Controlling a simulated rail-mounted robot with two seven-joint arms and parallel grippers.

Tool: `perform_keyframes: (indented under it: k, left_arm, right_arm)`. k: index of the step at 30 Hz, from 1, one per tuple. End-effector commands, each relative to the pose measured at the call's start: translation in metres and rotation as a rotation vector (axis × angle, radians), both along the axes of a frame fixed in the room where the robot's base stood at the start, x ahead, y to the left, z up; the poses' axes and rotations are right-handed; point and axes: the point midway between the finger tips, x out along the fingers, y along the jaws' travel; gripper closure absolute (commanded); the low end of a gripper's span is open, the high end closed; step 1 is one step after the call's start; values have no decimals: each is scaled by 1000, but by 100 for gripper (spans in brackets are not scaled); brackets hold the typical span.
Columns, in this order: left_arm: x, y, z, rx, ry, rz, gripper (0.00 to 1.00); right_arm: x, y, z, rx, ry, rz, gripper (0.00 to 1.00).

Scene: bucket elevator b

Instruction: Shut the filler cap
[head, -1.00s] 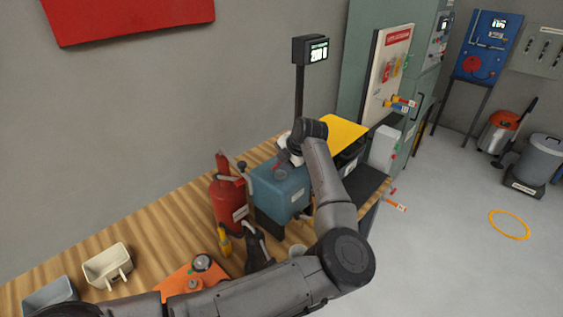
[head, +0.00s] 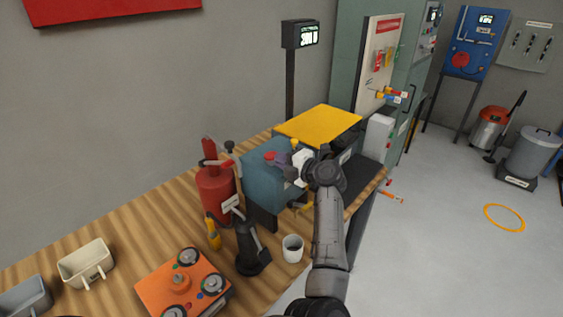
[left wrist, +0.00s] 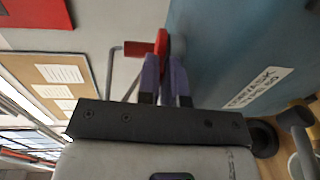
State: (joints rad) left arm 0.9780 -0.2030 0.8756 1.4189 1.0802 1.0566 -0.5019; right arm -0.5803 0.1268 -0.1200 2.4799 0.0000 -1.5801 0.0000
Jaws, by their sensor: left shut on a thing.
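The blue tank (head: 262,188) stands on the wooden bench. The red filler cap (head: 270,156) is at its top. My left gripper (head: 284,158) reaches the cap from the right, with its white body beside the tank's upper edge. In the left wrist view, the purple fingers (left wrist: 166,72) are closed on the red cap (left wrist: 163,45), against the blue tank wall (left wrist: 225,40). The fingers partly cover the cap, and I cannot tell how it sits on its opening. My right gripper is not in view.
A red extinguisher-like bottle (head: 214,190) stands left of the tank. A black pump-like tool (head: 248,245), a white cup (head: 292,248) and an orange box with knobs (head: 180,285) stand in front. A yellow panel (head: 320,125) lies behind. Pale bins (head: 86,262) are at far left.

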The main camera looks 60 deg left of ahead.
Motion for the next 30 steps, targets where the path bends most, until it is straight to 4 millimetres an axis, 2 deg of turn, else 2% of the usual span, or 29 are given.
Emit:
perform_keyframes:
  k: [9, 26, 27, 30]
  left_arm:
    - [0, 0, -7, 111, 29, 2, 100]
    - [-1, 0, -8, 133, 34, 3, 100]
    - [-1, 0, -8, 133, 34, 3, 90]
    - [-1, 0, -8, 132, 34, 3, 80]
  right_arm:
    - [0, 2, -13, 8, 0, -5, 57]
    - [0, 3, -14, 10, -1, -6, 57]
    - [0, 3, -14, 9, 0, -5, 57]
    - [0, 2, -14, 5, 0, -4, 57]
